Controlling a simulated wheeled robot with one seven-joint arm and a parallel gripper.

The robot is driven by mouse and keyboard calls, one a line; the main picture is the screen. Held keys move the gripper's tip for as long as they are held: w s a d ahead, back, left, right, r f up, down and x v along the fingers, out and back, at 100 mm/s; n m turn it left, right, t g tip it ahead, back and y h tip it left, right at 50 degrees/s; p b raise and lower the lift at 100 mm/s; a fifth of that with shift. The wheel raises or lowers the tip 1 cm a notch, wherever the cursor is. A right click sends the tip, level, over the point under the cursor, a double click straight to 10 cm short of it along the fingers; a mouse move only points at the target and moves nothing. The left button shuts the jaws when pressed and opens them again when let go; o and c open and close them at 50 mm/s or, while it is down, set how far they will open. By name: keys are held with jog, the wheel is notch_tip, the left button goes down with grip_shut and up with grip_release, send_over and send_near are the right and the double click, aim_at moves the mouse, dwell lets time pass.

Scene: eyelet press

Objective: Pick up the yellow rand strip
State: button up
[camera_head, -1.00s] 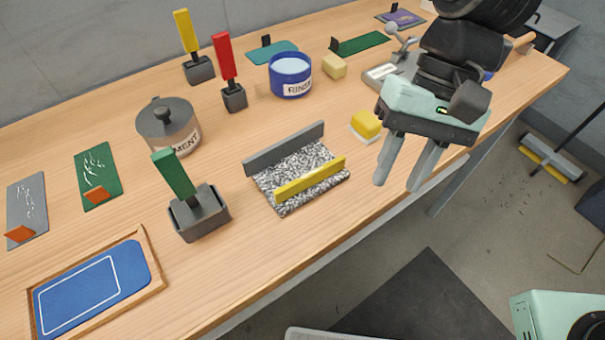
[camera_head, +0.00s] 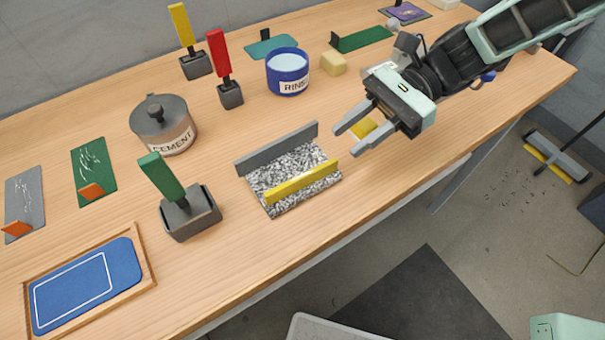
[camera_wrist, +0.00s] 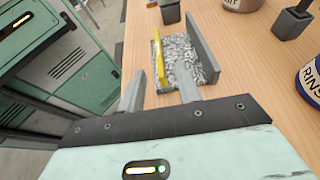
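The yellow rand strip (camera_head: 302,184) stands on edge along the front side of a speckled grey pad (camera_head: 290,170). A grey strip (camera_head: 277,149) stands along the pad's back side. In the wrist view the yellow strip (camera_wrist: 160,62) lies ahead, on the left part of the pad, with the grey strip (camera_wrist: 202,48) on the right. My gripper (camera_head: 344,143) is open and empty, to the right of the pad and above the table, its fingers pointing left toward it. In the wrist view the gripper's fingers (camera_wrist: 160,92) are spread apart, short of the strip.
The blue rinse pot (camera_head: 288,75), a cream block (camera_head: 333,63) and a red-handled brush (camera_head: 224,70) stand behind. A green-handled tool in a dark holder (camera_head: 190,213) is left of the pad. The table's front edge is close.

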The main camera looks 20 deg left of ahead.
aim_at(314, 170)
jog(key=x, duration=0.4)
jog(key=shift+s+a+f, duration=0.1)
jog(key=shift+d+f+p+x, duration=0.15)
jog(key=shift+p+x, duration=0.25)
jog(key=shift+x, duration=0.95)
jog(key=shift+d+f+p+x, duration=0.1)
jog(key=shift+f+p+x, duration=0.2)
jog(key=shift+x, duration=1.05)
jog(key=shift+r, duration=0.15)
grip_shut()
